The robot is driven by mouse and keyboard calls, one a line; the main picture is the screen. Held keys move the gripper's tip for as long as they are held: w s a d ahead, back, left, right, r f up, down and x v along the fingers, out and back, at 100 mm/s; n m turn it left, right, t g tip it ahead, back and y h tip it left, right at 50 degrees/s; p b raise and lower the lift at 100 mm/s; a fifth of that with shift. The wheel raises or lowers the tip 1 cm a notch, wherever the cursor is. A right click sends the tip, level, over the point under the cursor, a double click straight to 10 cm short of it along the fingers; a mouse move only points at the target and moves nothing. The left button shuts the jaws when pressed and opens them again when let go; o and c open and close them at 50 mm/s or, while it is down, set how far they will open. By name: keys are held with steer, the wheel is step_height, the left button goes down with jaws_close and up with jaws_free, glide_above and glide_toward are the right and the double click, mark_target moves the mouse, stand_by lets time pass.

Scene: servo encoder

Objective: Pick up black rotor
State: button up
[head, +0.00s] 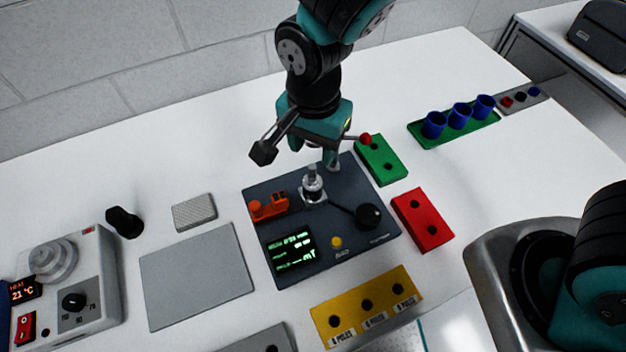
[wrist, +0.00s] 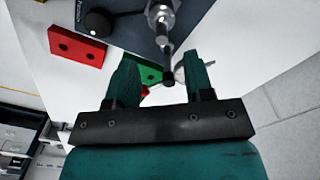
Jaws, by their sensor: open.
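No label marks the black rotor, and I cannot tell for sure which dark part it is. A small dark piece (wrist: 168,77) shows between my fingers in the wrist view, in line with the metal shaft (head: 312,185) on the dark panel (head: 350,178). Whether it is on the shaft is unclear. A round black part (head: 369,216) sits on the panel's right side; it also shows in the wrist view (wrist: 97,22). A black cylinder (head: 125,222) stands at the left. My gripper (wrist: 160,82) is open above the panel's far edge, its fingers apart and not closed on anything.
A green block (head: 384,162), a red block (head: 423,220) and a yellow pole rack (head: 368,307) surround the panel. Blue cups (head: 460,115) stand at the back right. A grey plate (head: 197,276) and a heater unit (head: 72,290) are at the left. The back left table is clear.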

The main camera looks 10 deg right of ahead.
mark_target(312, 166)
steer(key=shift+a+f+p, duration=0.1)
steer(key=shift+f+p, duration=1.1)
steer(key=shift+f, duration=2.35)
jaws_close()
